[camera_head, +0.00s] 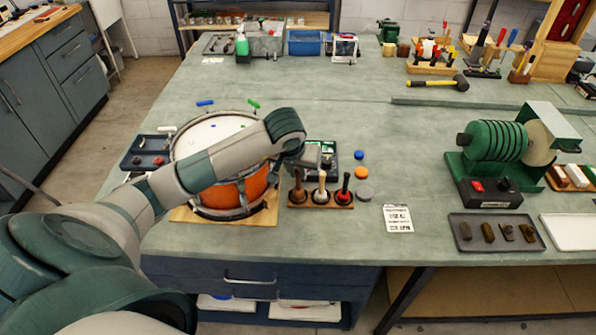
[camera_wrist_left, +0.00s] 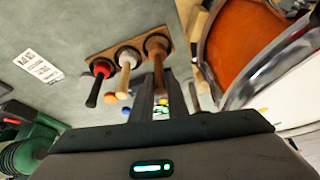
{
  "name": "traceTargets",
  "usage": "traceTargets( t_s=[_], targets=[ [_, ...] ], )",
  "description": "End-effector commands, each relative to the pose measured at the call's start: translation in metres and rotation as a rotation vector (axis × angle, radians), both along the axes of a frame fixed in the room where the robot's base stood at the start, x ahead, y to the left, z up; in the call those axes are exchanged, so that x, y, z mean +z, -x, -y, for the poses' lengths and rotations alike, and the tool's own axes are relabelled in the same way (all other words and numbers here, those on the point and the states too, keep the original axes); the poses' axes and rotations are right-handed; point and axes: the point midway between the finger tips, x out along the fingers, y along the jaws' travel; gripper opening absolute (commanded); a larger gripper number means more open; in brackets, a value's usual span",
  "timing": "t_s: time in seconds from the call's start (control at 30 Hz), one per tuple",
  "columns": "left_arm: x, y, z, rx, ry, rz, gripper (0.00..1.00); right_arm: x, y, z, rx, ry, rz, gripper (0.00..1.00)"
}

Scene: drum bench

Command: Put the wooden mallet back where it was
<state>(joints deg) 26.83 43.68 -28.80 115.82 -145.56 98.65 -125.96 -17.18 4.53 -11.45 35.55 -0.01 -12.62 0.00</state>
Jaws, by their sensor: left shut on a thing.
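The wooden mallet (camera_head: 298,194) has a brown head and handle and stands upright, handle up, at the left end of a small wooden rack (camera_head: 309,204). In the left wrist view the mallet (camera_wrist_left: 157,48) is at the end of the rack nearest the drum. I cannot tell whether its head rests fully in its place. My left gripper (camera_head: 297,168) is above the rack, its fingers (camera_wrist_left: 155,100) shut on the mallet's handle. A pale-handled mallet (camera_head: 321,194) and a red-and-black one (camera_head: 344,194) stand beside it. My right gripper is out of view.
An orange drum (camera_head: 238,194) stands close left of the rack, under my left arm. A dark tray (camera_head: 328,147) lies behind the rack. Orange, blue and grey discs (camera_head: 362,172) and a printed card (camera_head: 398,218) lie to the right. The bench front edge is near.

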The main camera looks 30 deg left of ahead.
Motion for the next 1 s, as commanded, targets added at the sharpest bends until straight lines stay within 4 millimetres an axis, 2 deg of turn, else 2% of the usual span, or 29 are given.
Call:
traceTargets(
  t_s=[0.13, 0.6, 0.63, 0.7, 1.0],
  targets=[
    [-0.010, 0.001, 0.000, 0.000, 0.000, -0.001, 0.00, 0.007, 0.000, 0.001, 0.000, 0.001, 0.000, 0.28],
    [-0.015, 0.000, -0.001, -0.001, -0.002, 0.001, 0.00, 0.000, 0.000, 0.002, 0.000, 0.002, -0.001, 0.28],
    [-0.014, 0.000, 0.000, -0.001, -0.002, 0.001, 0.19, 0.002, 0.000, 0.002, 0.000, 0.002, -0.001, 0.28],
    [-0.014, 0.000, 0.000, -0.001, -0.002, 0.001, 0.33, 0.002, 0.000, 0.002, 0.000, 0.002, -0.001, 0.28],
    [-0.014, 0.000, 0.000, -0.001, -0.001, 0.000, 0.33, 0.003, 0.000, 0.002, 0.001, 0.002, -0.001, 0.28]
  ],
)
